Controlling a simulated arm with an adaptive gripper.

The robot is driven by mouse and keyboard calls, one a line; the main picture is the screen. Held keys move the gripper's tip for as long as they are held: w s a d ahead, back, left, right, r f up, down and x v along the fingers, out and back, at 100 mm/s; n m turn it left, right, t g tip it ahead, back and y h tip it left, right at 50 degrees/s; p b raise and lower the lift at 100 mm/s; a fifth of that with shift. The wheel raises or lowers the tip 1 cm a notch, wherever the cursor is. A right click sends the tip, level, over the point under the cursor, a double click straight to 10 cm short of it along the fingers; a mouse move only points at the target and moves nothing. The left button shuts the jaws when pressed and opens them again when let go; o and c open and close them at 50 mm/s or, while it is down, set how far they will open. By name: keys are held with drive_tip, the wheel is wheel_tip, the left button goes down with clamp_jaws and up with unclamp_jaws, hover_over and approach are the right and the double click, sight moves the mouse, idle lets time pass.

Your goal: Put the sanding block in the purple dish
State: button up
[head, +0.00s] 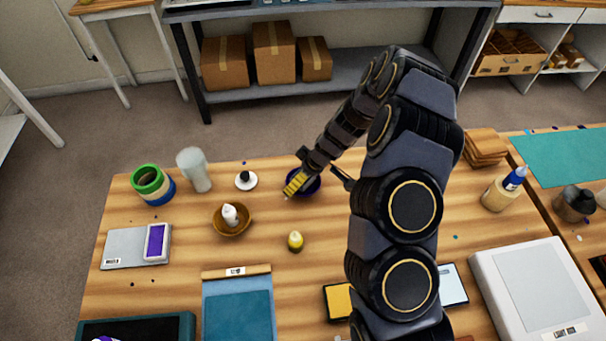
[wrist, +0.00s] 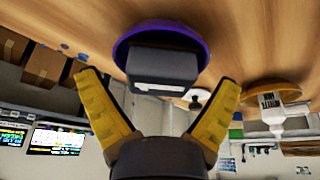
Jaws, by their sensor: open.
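The purple dish (wrist: 158,28) shows in the wrist view with its mouth facing me. In the head view the dish (head: 312,188) is dark blue-purple and partly covered by my gripper. A dark grey block with a pale strip, which I take as the sanding block (wrist: 162,66), lies in the dish and sticks out of its mouth. I cannot see the block in the head view. My gripper (wrist: 158,82) is open, its yellow fingers spread wide on either side of the block and apart from it. In the head view my gripper (head: 295,183) is at the dish.
A wooden bowl (head: 232,222) holding a white bottle stands left of the dish. A white round base with a black knob (head: 246,180) and a small yellow bottle (head: 295,241) are close by. A frosted cup (head: 195,170) and tape rolls (head: 150,183) stand farther left.

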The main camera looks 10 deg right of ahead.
drive_tip(key=shift+r, duration=0.1)
drive_tip(key=shift+r, duration=0.35)
drive_tip(key=v, duration=1.2)
drive_tip(key=shift+r, duration=0.15)
drive_tip(key=s+r+m+g+h, duration=0.1)
drive_tip(key=s+r+m, duration=0.3)
drive_tip(key=s, duration=1.1)
drive_tip(key=s+r+m+g+h, duration=0.2)
drive_tip(key=s+r+m+g, duration=0.2)
drive_tip(key=s+r, duration=0.7)
drive_tip(key=s+m, duration=0.1)
drive_tip(key=s, duration=0.3)
drive_tip(key=shift+s+r, duration=0.15)
drive_tip(key=shift+r, duration=0.15)
drive_tip(key=shift+a, duration=0.1)
